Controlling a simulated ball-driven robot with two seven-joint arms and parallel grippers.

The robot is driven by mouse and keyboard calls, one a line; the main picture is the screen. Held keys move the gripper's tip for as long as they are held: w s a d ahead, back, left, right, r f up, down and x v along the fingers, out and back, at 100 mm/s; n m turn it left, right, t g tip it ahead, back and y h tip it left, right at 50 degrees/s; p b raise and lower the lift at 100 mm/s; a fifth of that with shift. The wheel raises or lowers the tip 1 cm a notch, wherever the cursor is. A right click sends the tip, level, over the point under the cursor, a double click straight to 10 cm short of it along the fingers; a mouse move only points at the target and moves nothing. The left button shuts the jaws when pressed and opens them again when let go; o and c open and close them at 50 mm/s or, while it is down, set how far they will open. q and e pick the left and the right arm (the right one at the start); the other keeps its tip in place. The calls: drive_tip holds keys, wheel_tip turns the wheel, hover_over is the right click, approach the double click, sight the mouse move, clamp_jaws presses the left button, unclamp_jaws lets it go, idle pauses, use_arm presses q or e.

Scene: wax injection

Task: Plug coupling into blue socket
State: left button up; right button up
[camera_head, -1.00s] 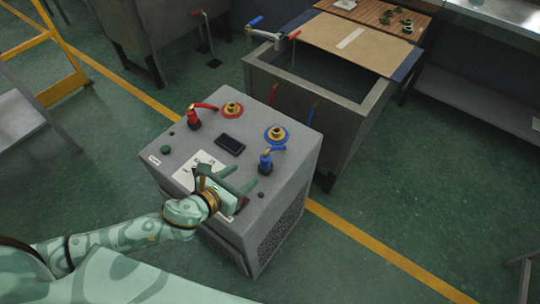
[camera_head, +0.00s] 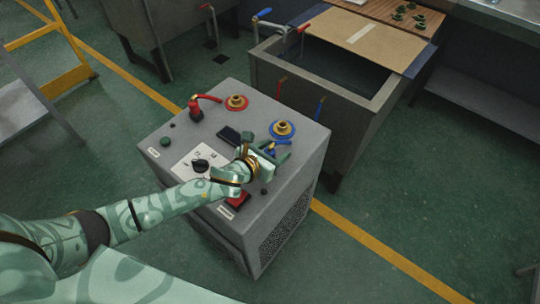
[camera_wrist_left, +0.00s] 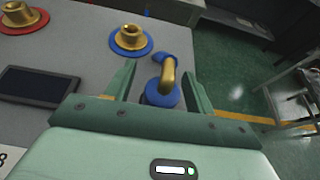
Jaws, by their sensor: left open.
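The blue coupling (camera_wrist_left: 162,88) stands on top of the grey machine, with a curved brass neck and a blue hose end. In the head view only its blue part (camera_head: 273,146) shows past my gripper. My left gripper (camera_head: 276,153) is open, and in the left wrist view its two fingers (camera_wrist_left: 160,85) stand on either side of the coupling. I cannot tell whether they touch it. The blue socket (camera_head: 282,129), a brass fitting on a blue ring, is just behind the coupling; it also shows in the left wrist view (camera_wrist_left: 131,39). My right gripper is not in view.
The grey machine (camera_head: 310,150) also carries a red socket (camera_head: 236,102), a red coupling (camera_head: 196,108), a dark display (camera_head: 229,134) and a black knob (camera_head: 200,165). A grey tank (camera_head: 345,117) with a board stands behind it.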

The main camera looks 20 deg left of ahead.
use_arm(q)
drive_tip(key=c, duration=1.1)
drive_tip(key=shift+r, duration=0.1)
